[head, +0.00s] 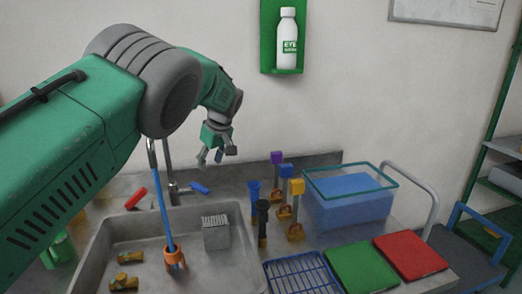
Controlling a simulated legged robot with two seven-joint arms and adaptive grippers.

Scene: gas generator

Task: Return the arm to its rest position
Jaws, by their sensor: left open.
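My left arm, green and grey, reaches in from the left and bends over the sink. Its left gripper (220,152) hangs above the back rim of the sink, beside the tap. The gripper is open, points down and holds nothing that I can see. It is apart from the counter and the objects below it. My right gripper does not show.
The grey sink (190,270) holds a grey block (216,234), brass fittings (125,256) and an orange-ended blue rod (175,258). A tap (170,165) stands behind. Right are a blue-filled tank (348,205), green board (360,267) and red board (410,256).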

